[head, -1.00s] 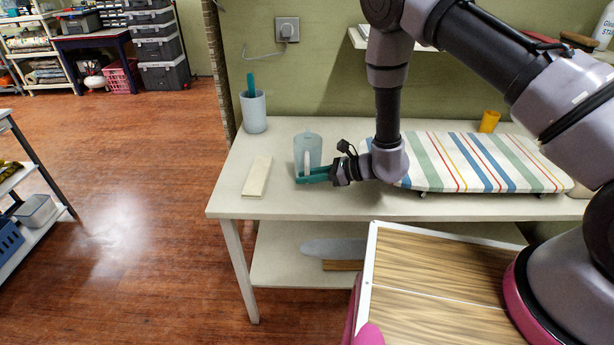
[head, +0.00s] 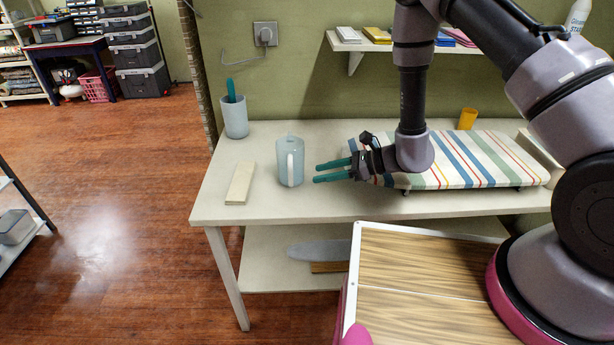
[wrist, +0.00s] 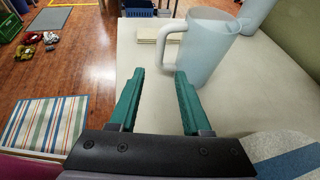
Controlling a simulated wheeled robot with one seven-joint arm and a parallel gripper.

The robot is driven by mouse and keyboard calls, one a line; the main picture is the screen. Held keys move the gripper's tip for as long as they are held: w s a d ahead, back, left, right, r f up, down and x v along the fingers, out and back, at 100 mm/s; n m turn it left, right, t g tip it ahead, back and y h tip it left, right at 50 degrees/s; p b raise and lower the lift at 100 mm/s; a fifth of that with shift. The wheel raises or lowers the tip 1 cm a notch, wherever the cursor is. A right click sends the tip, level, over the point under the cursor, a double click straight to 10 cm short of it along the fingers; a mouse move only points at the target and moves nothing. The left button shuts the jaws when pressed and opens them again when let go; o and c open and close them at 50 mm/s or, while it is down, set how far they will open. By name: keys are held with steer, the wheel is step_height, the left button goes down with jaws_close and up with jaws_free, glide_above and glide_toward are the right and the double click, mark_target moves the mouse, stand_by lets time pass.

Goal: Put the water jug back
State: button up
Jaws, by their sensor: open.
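The water jug (head: 288,160) is pale translucent blue with a white handle and stands upright on the table (head: 225,208). My gripper (head: 325,172) is open and empty just right of the jug, its teal fingers pointing toward it with a small gap. In the wrist view the jug (wrist: 208,45) stands beyond and to the right of my fingertips (wrist: 157,78), its handle facing left. Nothing is between the fingers.
A cream block (head: 240,183) lies left of the jug. A pale cup (head: 235,118) with a teal item in it stands behind. A striped ironing board (head: 455,160) fills the table's right side, with an orange cup (head: 467,118) behind. A wall shelf (head: 352,44) hangs above.

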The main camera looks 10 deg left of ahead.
steer(key=shift+v, duration=0.85)
steer(key=s+d+r+n+g+h, duration=0.15)
steer(key=d+r+n, duration=0.25)
steer(key=r, duration=0.8)
steer(key=s+d+r+n+g+h, duration=0.1)
steer(key=d+r+n+g, duration=0.2)
steer(key=r, duration=1)
steer(key=s+d+r+n+t+h, duration=0.2)
steer(key=d+r+t+h, duration=0.1)
steer(key=d, duration=0.5)
steer(key=s+d+r+n+t+h, duration=0.2)
steer(key=s+d+r+t+h, duration=0.1)
steer(key=d+r, duration=0.5)
steer(key=s+d+r+n+t+h, duration=0.2)
steer(key=d+r+t, duration=0.3)
steer(key=d, duration=0.3)
steer(key=shift+s+d+r+t+h, duration=0.3)
steer(key=shift+s+r+h, duration=0.2)
steer(key=shift+s, duration=0.2)
